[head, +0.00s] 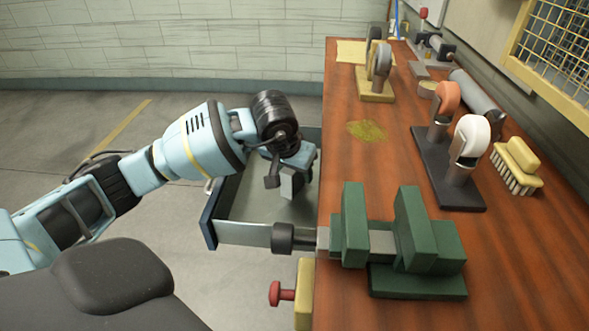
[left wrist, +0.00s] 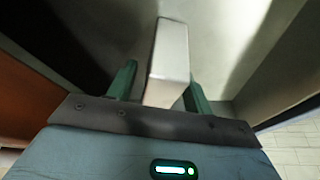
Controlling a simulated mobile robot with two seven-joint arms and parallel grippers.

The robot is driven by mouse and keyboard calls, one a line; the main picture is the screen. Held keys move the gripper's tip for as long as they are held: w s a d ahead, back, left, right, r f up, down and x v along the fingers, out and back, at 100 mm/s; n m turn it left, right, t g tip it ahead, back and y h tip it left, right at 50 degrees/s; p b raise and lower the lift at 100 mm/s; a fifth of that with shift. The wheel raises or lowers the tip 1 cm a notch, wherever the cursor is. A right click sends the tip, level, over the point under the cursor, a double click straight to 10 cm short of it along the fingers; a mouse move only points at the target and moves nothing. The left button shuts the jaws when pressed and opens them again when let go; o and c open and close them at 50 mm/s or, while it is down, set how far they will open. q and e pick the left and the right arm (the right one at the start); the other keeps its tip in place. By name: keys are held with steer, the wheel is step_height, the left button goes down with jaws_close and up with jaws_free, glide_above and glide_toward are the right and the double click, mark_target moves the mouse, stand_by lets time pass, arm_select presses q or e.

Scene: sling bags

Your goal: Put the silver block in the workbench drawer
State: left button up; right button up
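The silver block (head: 290,186) is a plain pale box at my left gripper, over the inside of the open drawer. The workbench drawer (head: 257,234) is pulled out from the left side of the bench. My left gripper (head: 283,181) points down within the drawer's outline. In the left wrist view the block (left wrist: 168,55) stands between the two green fingers (left wrist: 160,88), with a visible gap on the left finger's side. The fingers look open around it. I cannot tell whether the block touches the drawer floor. My right gripper is not in view.
The wooden workbench (head: 345,300) carries a green vise (head: 400,235), a dark stand with two round-headed tools (head: 455,165), a brush (head: 517,166) and a wooden-based wheel (head: 378,75). The vise's handle end (head: 284,237) juts out beside the drawer's near wall. The floor left of the drawer is clear.

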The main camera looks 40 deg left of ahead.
arm_select(q)
steer(key=shift+s+r, duration=0.1)
steer(key=shift+r, duration=0.35)
steer(key=p+v, duration=0.1)
steer(key=v, duration=1)
steer(key=shift+r, duration=0.15)
steer(key=shift+s, duration=0.15)
